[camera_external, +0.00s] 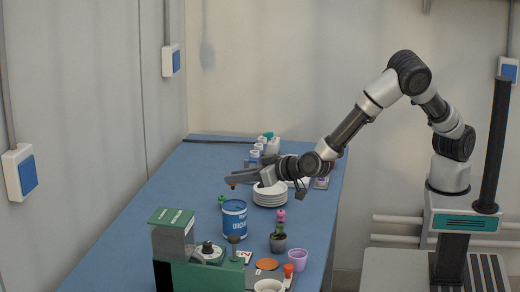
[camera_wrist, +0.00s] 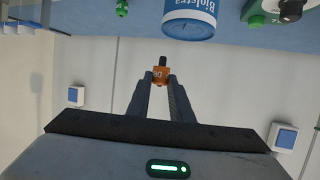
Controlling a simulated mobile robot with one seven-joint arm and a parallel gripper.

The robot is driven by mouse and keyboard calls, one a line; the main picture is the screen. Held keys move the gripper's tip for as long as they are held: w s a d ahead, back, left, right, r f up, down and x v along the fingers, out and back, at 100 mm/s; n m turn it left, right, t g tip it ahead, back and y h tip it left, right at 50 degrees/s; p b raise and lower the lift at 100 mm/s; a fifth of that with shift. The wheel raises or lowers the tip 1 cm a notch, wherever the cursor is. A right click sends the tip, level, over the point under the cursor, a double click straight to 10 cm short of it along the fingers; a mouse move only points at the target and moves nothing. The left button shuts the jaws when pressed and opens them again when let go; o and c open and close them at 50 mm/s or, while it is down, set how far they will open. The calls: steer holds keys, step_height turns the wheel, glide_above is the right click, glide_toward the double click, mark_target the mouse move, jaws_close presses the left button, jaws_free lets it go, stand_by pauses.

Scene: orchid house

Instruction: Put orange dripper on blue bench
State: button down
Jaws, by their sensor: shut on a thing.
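My gripper (camera_external: 231,180) is shut on the orange dripper (camera_wrist: 161,76), which is pinched between both fingertips in the wrist view, its dark tip sticking out past them. In the external view the orange dripper (camera_external: 233,186) shows as a small spot just under the fingertips. The gripper reaches left over the blue bench (camera_external: 180,190) and holds the dripper above it, apart from the surface as far as I can tell. The blue bench also shows along the top of the wrist view (camera_wrist: 232,28). The dripper's sides are partly hidden by the fingers.
A blue can (camera_external: 234,218) stands just below the gripper in the picture, with a green dripper (camera_external: 221,200) beside it. The bench's left side is clear.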

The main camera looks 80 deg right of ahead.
steer(key=s+a+f+n+y+b, duration=0.2)
steer(key=s+a, duration=0.3)
steer(key=a, duration=0.4)
steer(key=s+a+f+n+y+b, duration=0.15)
steer(key=s+a, duration=0.35)
steer(key=a, duration=0.5)
steer(key=shift+t+y, duration=0.25)
steer(key=shift+t, duration=0.05)
steer(key=f+b, duration=0.1)
steer(key=f, duration=0.4)
steer(key=f+b, duration=0.1)
steer(key=f, duration=0.4)
steer(key=shift+s+d+b, duration=0.1)
steer(key=shift+d+b, duration=0.1)
steer(key=shift+b, duration=0.1)
steer(key=shift+f, duration=0.1)
steer(key=shift+f, duration=0.1)
steer(key=c, duration=1.6)
jaws_free()
